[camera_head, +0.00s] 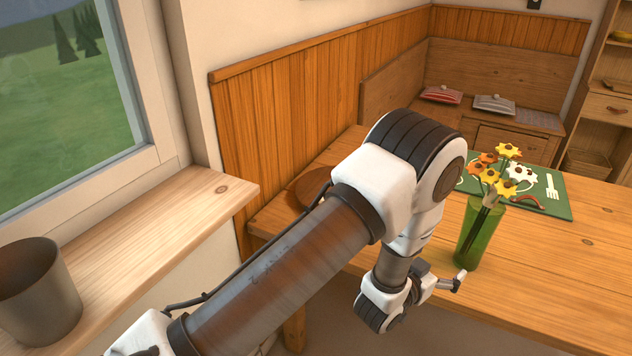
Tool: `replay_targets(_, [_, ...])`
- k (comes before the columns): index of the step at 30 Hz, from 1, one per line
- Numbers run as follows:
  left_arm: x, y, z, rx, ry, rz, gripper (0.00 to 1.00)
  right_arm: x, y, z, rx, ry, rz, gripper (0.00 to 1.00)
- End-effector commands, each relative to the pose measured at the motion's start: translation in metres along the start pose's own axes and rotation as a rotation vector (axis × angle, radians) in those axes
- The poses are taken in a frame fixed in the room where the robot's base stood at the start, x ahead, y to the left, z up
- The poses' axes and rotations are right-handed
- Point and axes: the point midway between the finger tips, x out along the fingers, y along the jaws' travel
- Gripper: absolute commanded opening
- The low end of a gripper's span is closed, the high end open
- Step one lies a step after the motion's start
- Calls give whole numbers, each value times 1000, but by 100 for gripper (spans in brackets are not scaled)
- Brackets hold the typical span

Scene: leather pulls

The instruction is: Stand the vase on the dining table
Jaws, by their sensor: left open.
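The green glass vase (480,234) holds several yellow and orange flowers (494,170). It stands upright on the wooden dining table (570,262), near the front edge. My left gripper (445,280) is low beside the vase, just left of its base, with its fingers open. A fingertip shows close to the vase's foot; I cannot tell whether it touches. My left arm hides part of the table behind it. My right gripper is not in view.
A green placemat (556,205) with a plate and fork design lies behind the vase. A round brown wooden piece (308,187) sits at the table's left end, partly hidden by my arm. A grey-brown cup (38,290) stands on the window sill (150,235). The table's right part is clear.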

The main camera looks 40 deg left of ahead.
Motion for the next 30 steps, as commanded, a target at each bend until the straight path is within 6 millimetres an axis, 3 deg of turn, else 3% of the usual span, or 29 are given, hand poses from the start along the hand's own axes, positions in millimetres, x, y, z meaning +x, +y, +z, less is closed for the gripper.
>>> replay_targets(2, [-28,-12,63,-13,-208,-30,100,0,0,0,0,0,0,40])
replay_targets(3, [-50,-18,101,-22,-342,-46,100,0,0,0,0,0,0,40])
replay_targets(5, [-94,-25,156,-38,-560,-68,100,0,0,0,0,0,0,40])
replay_targets(6, [-129,-28,190,-51,-707,-80,100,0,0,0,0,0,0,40])
replay_targets(9, [-220,-28,248,-82,-1040,-97,100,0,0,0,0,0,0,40])
replay_targets(10, [-245,-28,259,-92,-1123,-100,100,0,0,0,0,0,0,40])
replay_targets(12, [-292,-25,274,-110,-1279,-102,100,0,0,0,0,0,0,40])
replay_targets(15, [-329,-22,282,-125,-1398,-100,100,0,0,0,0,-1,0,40])
replay_targets(18, [-336,-21,283,-127,-1423,-99,100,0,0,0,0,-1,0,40])
replay_targets(29, [-334,-21,283,-126,-1416,-100,100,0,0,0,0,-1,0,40])
replay_targets(30, [-334,-21,282,-126,-1416,-100,89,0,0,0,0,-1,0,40])
